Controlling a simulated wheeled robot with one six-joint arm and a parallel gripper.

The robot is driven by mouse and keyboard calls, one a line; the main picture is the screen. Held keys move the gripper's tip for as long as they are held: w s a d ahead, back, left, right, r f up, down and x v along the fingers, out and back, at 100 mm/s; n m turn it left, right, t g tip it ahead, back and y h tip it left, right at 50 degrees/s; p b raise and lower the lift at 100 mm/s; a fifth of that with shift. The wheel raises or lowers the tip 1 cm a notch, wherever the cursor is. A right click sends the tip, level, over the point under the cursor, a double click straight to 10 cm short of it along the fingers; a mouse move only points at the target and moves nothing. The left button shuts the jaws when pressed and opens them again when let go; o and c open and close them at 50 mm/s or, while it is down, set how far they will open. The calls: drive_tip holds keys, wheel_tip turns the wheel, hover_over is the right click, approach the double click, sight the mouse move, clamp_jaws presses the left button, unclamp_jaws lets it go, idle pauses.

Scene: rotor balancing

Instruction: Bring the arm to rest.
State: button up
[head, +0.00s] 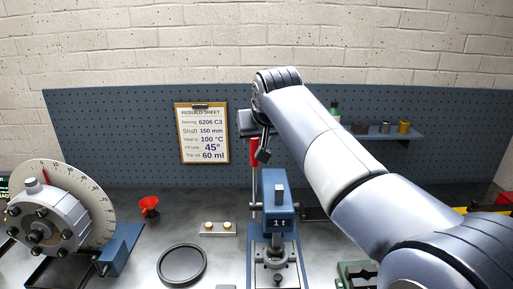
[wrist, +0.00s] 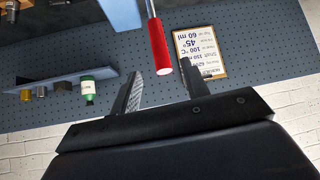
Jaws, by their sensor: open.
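My arm reaches in from the right in the head view, bent over the blue press marked 1 t (head: 278,220). My gripper (head: 262,152) hangs at its far end, close to the red handle (head: 254,153) of the press lever. In the wrist view my gripper (wrist: 162,85) shows two dark fingers spread apart. The end of the red handle (wrist: 158,45) appears in the gap between them. Nothing is gripped. I cannot tell whether a finger touches the handle.
A rebuild sheet (head: 203,133) and a shelf (head: 400,134) hang on the pegboard.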

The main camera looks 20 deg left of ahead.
sight(255, 147)
drive_tip(key=shift+v, duration=0.85)
drive_tip(key=shift+w+f, duration=0.1)
drive_tip(key=p+x, duration=0.2)
drive_tip(key=x, duration=0.8)
drive_tip(key=shift+w+a+f+p, duration=0.15)
drive_tip(key=shift+w+f+p, duration=0.05)
drive_tip(key=shift+p, duration=0.2)
drive_tip(key=shift+f, duration=0.1)
drive_tip(key=shift+s, duration=0.3)
drive_tip(key=shift+w, duration=0.1)
